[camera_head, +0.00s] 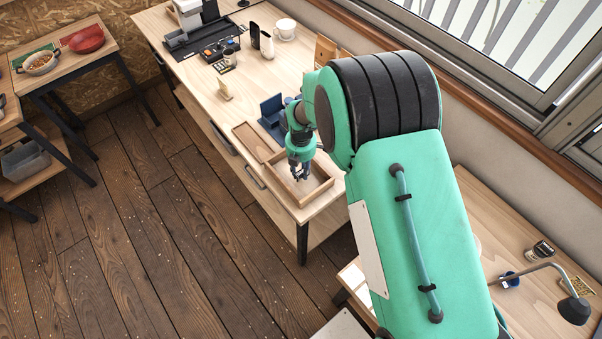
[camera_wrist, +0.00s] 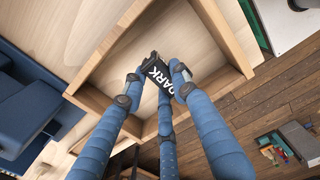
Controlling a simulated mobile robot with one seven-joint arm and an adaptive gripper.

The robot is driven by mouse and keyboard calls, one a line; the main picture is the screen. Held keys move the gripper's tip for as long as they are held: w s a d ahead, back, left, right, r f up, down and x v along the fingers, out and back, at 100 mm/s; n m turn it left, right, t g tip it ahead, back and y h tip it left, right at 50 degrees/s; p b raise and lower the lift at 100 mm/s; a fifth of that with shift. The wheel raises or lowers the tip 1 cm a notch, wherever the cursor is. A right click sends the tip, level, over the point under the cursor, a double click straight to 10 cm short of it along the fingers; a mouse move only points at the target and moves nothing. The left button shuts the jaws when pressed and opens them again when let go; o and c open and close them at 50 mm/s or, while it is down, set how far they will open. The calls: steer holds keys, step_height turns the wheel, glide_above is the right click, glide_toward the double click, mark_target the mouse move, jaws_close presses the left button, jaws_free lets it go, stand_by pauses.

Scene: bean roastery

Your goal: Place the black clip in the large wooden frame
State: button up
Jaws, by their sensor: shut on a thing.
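The black clip (camera_wrist: 155,74), with white letters reading "DARK", is between the fingertips of my gripper (camera_wrist: 154,88) in the wrist view. My gripper is shut on it. The large wooden frame (camera_wrist: 96,104) is a shallow light-wood tray with raised walls, and the clip shows over its inside. In the head view the large wooden frame (camera_head: 318,193) lies near the front end of the long table, and my gripper (camera_head: 299,176) points down over its inside. The clip is too small to make out there. I cannot tell whether the clip touches the frame's floor.
A narrower wooden tray (camera_head: 252,141) adjoins the large frame on its left. A blue stand (camera_head: 272,108) is just behind. The table's front edge is close to the frame.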

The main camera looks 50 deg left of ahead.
mark_target(301, 170)
steer(key=shift+f, duration=1.35)
steer(key=shift+f, duration=0.15)
steer(key=o, duration=0.8)
step_height(301, 170, up, 12)
steer(key=shift+r, duration=0.2)
stand_by(0.3)
